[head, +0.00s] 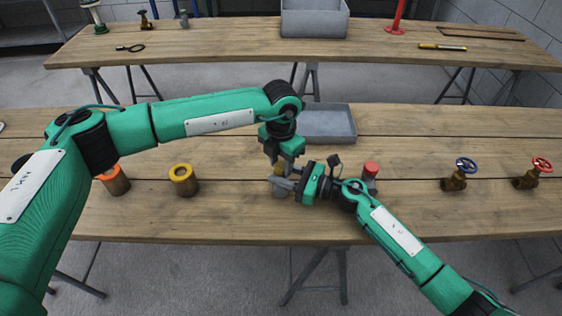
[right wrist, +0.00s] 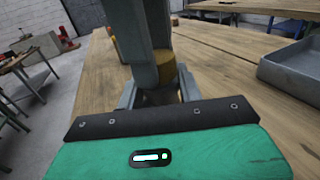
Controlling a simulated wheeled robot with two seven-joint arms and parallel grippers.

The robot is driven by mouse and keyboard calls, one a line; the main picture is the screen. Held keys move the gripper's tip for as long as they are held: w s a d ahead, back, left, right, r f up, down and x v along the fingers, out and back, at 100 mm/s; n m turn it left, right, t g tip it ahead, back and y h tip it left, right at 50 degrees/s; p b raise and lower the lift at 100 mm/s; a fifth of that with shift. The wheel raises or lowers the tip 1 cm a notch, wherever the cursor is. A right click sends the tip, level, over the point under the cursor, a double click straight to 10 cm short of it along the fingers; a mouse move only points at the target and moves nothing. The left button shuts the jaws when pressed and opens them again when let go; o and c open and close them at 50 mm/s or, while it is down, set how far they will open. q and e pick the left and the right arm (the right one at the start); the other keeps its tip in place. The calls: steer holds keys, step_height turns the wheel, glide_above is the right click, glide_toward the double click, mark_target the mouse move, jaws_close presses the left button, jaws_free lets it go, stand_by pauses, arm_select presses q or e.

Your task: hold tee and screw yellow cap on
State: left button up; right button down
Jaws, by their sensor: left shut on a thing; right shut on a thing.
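My left gripper (head: 281,169) reaches down from above and is shut on the yellow cap (right wrist: 166,66), a dull yellow round piece largely hidden by its grey fingers. My right gripper (head: 285,183) comes in from the right at table height, just below the left one. It is shut on the tee, a brownish body mostly hidden between its fingers (right wrist: 160,98) in the right wrist view. The cap sits over the tee; whether the threads engage cannot be told.
On the wooden table (head: 420,215), a yellow-topped fitting (head: 183,183) and an orange-topped one (head: 118,184) stand left. A red-topped fitting (head: 371,168), a blue-wheeled valve (head: 455,180) and a red-wheeled valve (head: 528,180) stand right. A grey bin (head: 332,125) is behind my grippers.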

arm_select(q)
steer(key=m, duration=0.5)
steer(key=shift+m, duration=0.4)
steer(key=o, duration=1.1)
steer(key=shift+r, duration=2.25)
steer(key=shift+c, duration=0.6)
